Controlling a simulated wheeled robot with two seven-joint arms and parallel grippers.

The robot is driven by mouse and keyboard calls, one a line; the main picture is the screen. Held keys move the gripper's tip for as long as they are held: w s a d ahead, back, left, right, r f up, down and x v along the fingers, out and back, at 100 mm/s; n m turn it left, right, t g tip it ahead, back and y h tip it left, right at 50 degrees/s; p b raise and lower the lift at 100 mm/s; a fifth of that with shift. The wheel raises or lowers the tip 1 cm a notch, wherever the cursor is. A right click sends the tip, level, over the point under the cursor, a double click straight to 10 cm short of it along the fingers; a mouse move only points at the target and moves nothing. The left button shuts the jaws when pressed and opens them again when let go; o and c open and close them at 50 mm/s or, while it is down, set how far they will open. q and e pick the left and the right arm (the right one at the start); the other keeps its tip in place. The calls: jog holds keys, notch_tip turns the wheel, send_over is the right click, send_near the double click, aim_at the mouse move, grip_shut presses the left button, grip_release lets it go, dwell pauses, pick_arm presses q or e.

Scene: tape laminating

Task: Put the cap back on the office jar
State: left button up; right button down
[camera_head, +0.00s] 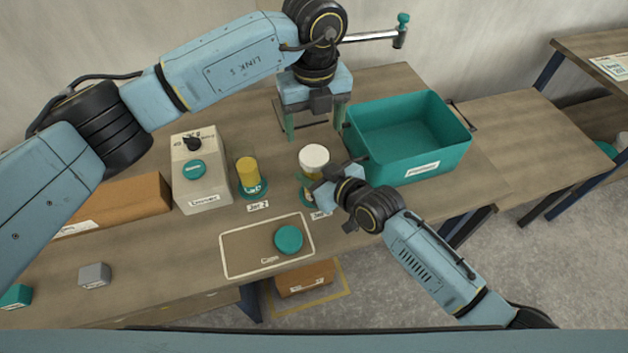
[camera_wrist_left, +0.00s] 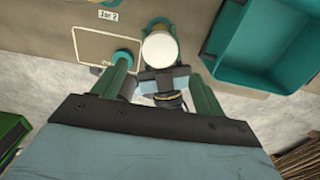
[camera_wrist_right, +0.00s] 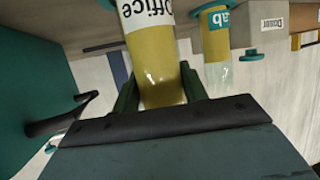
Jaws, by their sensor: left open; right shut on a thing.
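The office jar (camera_head: 314,158) stands upright on the table with a white round top. It shows in the left wrist view (camera_wrist_left: 160,48), and its label and yellow contents in the right wrist view (camera_wrist_right: 155,62). My right gripper (camera_head: 318,186) is shut around the jar from the front right. A teal round cap (camera_head: 288,238) lies flat on the outlined mat (camera_head: 240,255) in front of the jar. It is partly behind a finger in the left wrist view. My left gripper (camera_head: 314,118) is open and empty, fingers pointing down, above and behind the jar.
A second yellow jar (camera_head: 246,170) stands on a teal base left of the office jar. A pale box (camera_head: 201,190) is farther left. A teal bin (camera_head: 425,155) stands close on the right. A grey block (camera_head: 95,275) lies front left. The mat is otherwise clear.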

aim_at(314, 155)
pick_arm(q)
jog(key=shift+f, duration=4.05)
jog(key=c, duration=1)
jog(key=m, duration=0.3)
jog(key=o, duration=1.1)
jog(key=shift+c, duration=0.2)
